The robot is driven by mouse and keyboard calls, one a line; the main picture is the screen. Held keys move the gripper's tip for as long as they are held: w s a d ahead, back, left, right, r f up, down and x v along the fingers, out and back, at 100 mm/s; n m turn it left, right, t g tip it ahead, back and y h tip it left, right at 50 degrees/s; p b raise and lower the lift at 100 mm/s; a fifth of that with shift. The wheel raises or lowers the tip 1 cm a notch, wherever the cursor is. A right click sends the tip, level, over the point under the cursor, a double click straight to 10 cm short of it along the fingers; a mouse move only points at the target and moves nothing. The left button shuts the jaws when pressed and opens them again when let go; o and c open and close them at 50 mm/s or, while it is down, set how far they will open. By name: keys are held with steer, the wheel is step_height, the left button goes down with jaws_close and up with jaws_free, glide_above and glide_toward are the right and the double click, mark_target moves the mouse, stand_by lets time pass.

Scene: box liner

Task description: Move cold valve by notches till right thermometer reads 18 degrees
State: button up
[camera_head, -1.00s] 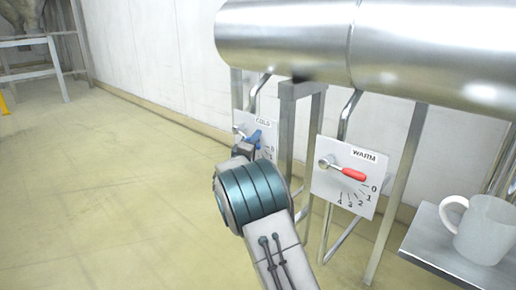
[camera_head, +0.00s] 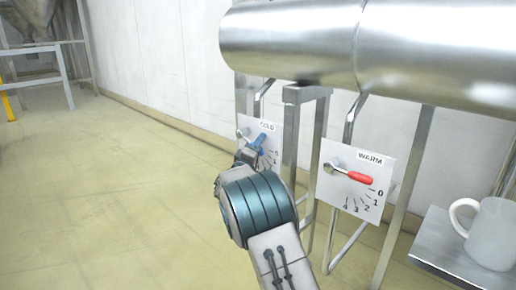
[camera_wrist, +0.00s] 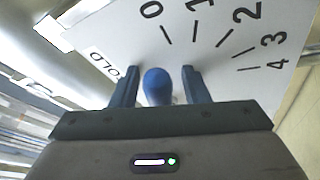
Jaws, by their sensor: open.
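The cold valve is a white panel (camera_head: 274,115) labelled COLD, with a dial of numbers from 0 to 4. In the wrist view its panel (camera_wrist: 222,62) fills the upper part. The blue valve handle (camera_wrist: 157,84) stands end-on between the two fingers of my gripper (camera_wrist: 161,72). The fingers are open on either side of the handle, with a small gap visible at each side. My gripper covers part of the cold panel in the head view. I cannot tell exactly which notch the handle points to. No thermometer is in view.
A second panel (camera_head: 340,190) labelled WARM is to the right, its red handle (camera_head: 352,177) pointing near 0. A large metal pipe (camera_head: 400,45) runs above both panels. Metal legs stand around them. A white mug (camera_head: 493,238) is on a grey shelf (camera_head: 440,247) at the right.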

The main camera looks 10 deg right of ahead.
steer(key=p+v, duration=0.2)
steer(key=v, duration=1.1)
steer(key=shift+s+a+f, duration=0.15)
steer(key=shift+s+a, duration=0.1)
steer(key=shift+s, duration=0.05)
steer(key=shift+d+p, duration=0.1)
steer(key=shift+p, duration=0.2)
steer(key=s+d+r+m+g+h+p, duration=0.1)
steer(key=s+d+r+m+g+p, duration=0.2)
steer(key=s+d+r+g+p, duration=0.4)
steer(key=s+d+r+m+g+h+p, duration=0.1)
steer(key=s+d+r+m+g+p, duration=0.3)
steer(key=d, duration=0.6)
steer(key=s+d+r+g+y+p, duration=0.2)
steer(key=s+r+g+p, duration=0.1)
steer(key=s+p, duration=0.3)
steer(key=s+d+r+g+y+p, duration=0.2)
steer(key=s+r+p, duration=0.15)
steer(key=s, duration=0.45)
steer(key=s+a+r+m+y+p, duration=0.1)
steer(key=s+a+r+y+p, duration=0.8)
steer(key=s+r+p, duration=0.2)
steer(key=shift+s+r+p, duration=0.25)
steer(key=shift+s+p, duration=0.7)
